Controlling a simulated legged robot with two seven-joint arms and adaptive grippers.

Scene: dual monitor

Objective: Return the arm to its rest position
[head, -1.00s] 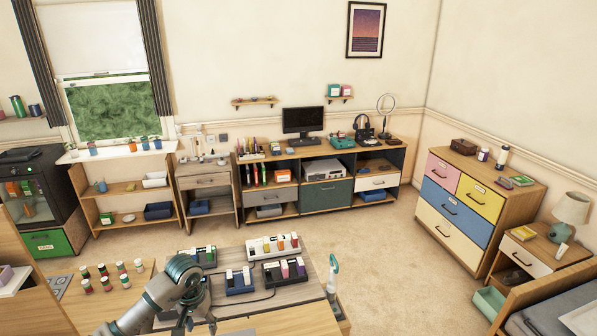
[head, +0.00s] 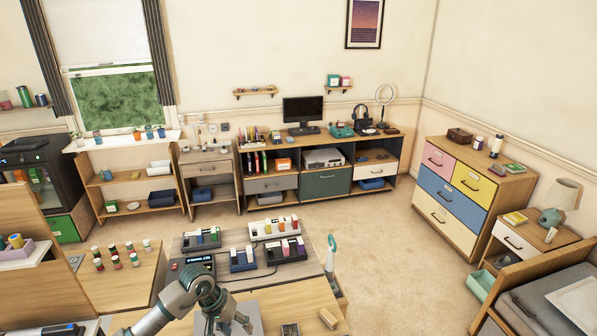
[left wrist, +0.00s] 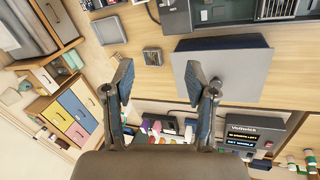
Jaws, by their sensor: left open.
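My left arm enters the head view from the bottom left, with its gripper (head: 217,320) low over the near wooden table, partly cut by the frame edge. In the left wrist view the gripper (left wrist: 158,80) has its two fingers spread wide with nothing between them. A grey square plate with a round knob (left wrist: 240,62) lies beside the right finger in that view. The plate (head: 246,318) also shows beside the gripper in the head view. I cannot tell whether the gripper touches it. My right gripper is not in view.
Several battery-like chargers, including a white one (head: 274,229), stand on the far part of the table (head: 262,293). A small display box (head: 192,264) is behind my arm. Small bottles (head: 116,262) stand to the left. Open carpet (head: 380,240) lies beyond.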

